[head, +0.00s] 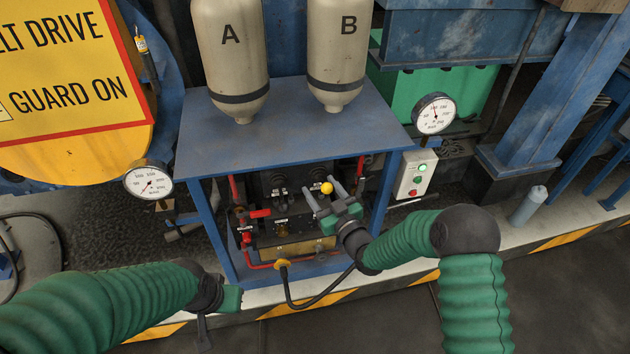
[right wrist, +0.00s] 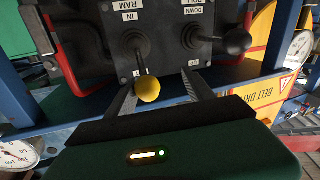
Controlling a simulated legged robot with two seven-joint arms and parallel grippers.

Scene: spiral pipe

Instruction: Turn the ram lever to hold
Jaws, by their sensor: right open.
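The ram lever has a yellow knob (head: 327,187) and stands on a dark control panel under the blue table. In the right wrist view its yellow knob (right wrist: 148,88) leans toward the camera from a black boot, near upside-down labels RAM and IN. My right gripper (head: 319,188) is open at the panel. In the right wrist view its fingers (right wrist: 160,82) lie either side of the knob, which is nearer the left finger; contact cannot be told. My left gripper (head: 228,299) is low at the left, away from the panel; its jaws are not clear.
A second lever with a black knob (right wrist: 236,40) stands beside it under a ROLL label. A red valve handle (head: 260,213) is left on the panel. The blue table (head: 290,135) overhangs it, carrying tanks A and B. A black hose (head: 318,303) loops in front.

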